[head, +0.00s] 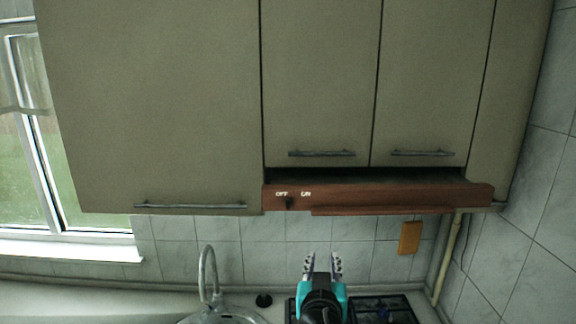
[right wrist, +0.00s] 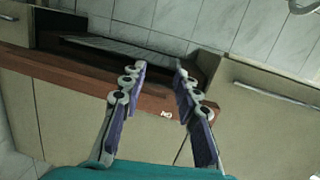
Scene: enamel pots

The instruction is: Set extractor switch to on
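The extractor hood has a red-brown wooden front panel (head: 400,196) below the wall cabinets. Near its left end, a small dark switch (head: 289,203) sits below the white OFF and ON labels; it appears nearer the OFF label. My right gripper (head: 322,262) is below and slightly right of the switch in the head view, with fingers apart and nothing between them. In the right wrist view, the open fingers (right wrist: 160,75) show in front of the panel (right wrist: 60,72), with the ON label (right wrist: 166,115) between them. The switch is not visible there, perhaps hidden by a finger. My left gripper is out of view.
Cabinet doors with metal handles (head: 321,153) stand above the hood. Below are a stove (head: 395,307), a sink tap (head: 207,270) and a counter (head: 85,300). A pipe (head: 448,258) runs down at the right. The space between hood and gripper looks clear.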

